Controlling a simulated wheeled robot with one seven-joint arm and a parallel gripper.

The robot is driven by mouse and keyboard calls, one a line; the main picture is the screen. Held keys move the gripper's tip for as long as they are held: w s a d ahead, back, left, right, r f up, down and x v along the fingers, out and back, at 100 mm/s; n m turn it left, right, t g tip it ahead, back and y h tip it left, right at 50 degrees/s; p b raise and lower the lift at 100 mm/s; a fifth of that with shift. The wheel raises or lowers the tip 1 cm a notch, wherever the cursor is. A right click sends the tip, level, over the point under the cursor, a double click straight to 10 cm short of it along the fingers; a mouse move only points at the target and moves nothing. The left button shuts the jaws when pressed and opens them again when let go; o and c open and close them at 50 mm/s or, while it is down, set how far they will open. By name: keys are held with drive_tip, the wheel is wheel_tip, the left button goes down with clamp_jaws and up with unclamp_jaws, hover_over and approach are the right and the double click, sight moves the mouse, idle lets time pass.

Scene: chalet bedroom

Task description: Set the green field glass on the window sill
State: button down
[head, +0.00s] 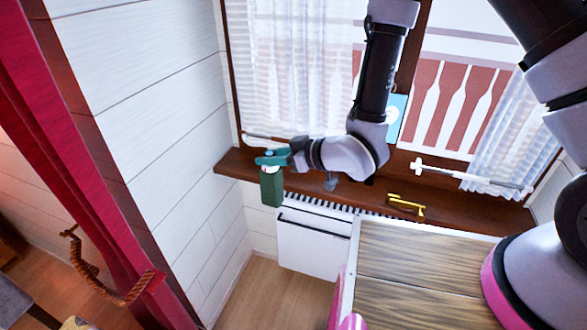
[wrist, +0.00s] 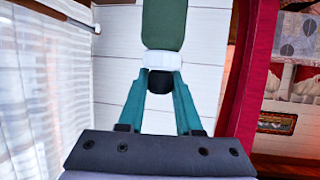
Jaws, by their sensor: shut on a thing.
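The green field glass (head: 271,188) is held by my gripper (head: 270,160) near the left end of the brown window sill (head: 234,164). It hangs upright below the teal fingers and overlaps the sill's front edge in the head view. I cannot tell whether it touches the sill. In the wrist view my gripper (wrist: 161,78) is shut on the narrow black end of the field glass (wrist: 164,22), beside its white band. Its far end is cut off by the top of that view.
A yellow metal object (head: 408,205) lies on the sill to the right. A blue card (head: 395,115) stands by the window. A white radiator (head: 312,245) is below the sill, and a wood-topped cabinet (head: 420,260) stands in front. White curtains (head: 295,70) hang behind my gripper.

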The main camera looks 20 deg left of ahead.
drive_tip(key=shift+s+a+r, duration=0.1)
drive_tip(key=shift+s+a, duration=0.1)
drive_tip(key=shift+a, duration=0.05)
drive_tip(key=shift+w, duration=0.2)
drive_tip(key=w+d, duration=0.1)
drive_tip(key=w, duration=1.8)
wheel_tip(320, 180, down, 7)
drive_tip(key=shift+w+d, duration=0.2)
drive_tip(key=shift+d, duration=0.05)
drive_tip(key=c, duration=0.6)
unclamp_jaws()
drive_tip(key=shift+c, duration=0.2)
drive_tip(key=shift+o, duration=0.3)
